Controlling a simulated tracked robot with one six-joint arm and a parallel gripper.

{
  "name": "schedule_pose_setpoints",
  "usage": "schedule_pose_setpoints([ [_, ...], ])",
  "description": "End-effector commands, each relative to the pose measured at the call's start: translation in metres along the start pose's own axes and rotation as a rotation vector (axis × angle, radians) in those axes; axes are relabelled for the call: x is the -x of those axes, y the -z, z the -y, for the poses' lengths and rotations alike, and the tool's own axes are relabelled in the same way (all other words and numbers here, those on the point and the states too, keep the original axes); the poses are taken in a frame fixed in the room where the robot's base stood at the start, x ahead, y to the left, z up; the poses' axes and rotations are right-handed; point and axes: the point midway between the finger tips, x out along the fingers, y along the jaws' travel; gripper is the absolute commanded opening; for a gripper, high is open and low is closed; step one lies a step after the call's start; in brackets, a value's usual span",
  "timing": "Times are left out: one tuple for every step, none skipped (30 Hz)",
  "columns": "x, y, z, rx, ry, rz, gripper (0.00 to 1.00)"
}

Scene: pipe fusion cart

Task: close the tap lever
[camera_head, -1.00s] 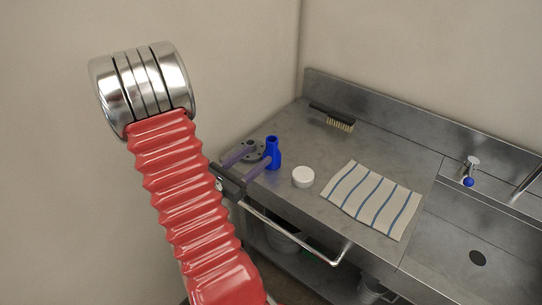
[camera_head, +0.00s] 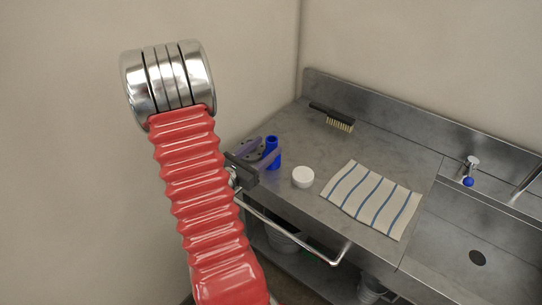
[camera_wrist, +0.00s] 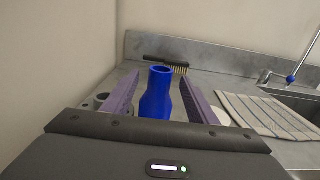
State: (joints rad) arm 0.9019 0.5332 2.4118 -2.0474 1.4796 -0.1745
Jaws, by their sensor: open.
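The tap (camera_head: 473,162) is a small silver fitting at the back of the sink on the right. Its lever end is a blue ball (camera_head: 468,181), which also shows at the far right of the wrist view (camera_wrist: 291,78). The lever's exact angle is hard to tell. My gripper (camera_head: 268,147) is far to the left of the tap, over the left end of the counter. In the wrist view its purple fingers (camera_wrist: 160,80) are open, with a blue bottle-shaped piece (camera_wrist: 156,98) showing between them. I cannot tell whether they touch it.
A white round lid (camera_head: 303,177) and a striped cloth (camera_head: 374,200) lie on the counter. A black brush (camera_head: 332,118) lies near the back. A grey flanged part (camera_head: 250,153) is behind my fingers. A metal rail (camera_head: 290,236) runs along the front edge.

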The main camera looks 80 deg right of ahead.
Motion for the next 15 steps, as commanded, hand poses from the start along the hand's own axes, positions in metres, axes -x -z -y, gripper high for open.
schedule_pose_setpoints([
  [-0.007, 0.000, 0.001, -0.001, 0.004, 0.000, 0.53],
  [-0.011, 0.000, 0.001, -0.001, 0.004, 0.000, 0.53],
  [-0.016, -0.001, 0.000, -0.002, 0.003, 0.000, 0.53],
  [-0.019, -0.001, 0.000, -0.002, 0.004, 0.000, 0.53],
  [-0.023, -0.001, 0.001, -0.001, 0.004, 0.000, 0.53],
  [-0.027, -0.001, 0.000, -0.001, 0.003, 0.000, 0.53],
  [-0.030, -0.001, 0.000, -0.001, 0.002, 0.001, 0.53],
  [-0.032, -0.001, 0.000, -0.001, 0.003, 0.000, 0.53],
  [-0.034, -0.001, 0.000, -0.001, 0.003, 0.000, 0.53],
  [-0.035, -0.001, 0.000, 0.000, 0.002, 0.000, 0.53],
  [-0.036, -0.001, -0.001, 0.000, 0.001, 0.000, 0.53],
  [-0.037, -0.001, -0.001, 0.000, 0.000, 0.000, 0.53],
  [-0.037, -0.001, -0.001, 0.000, 0.000, 0.000, 0.53],
  [-0.037, -0.001, -0.001, 0.000, 0.000, 0.000, 0.53],
  [-0.037, -0.001, -0.001, 0.000, -0.001, 0.000, 0.53],
])
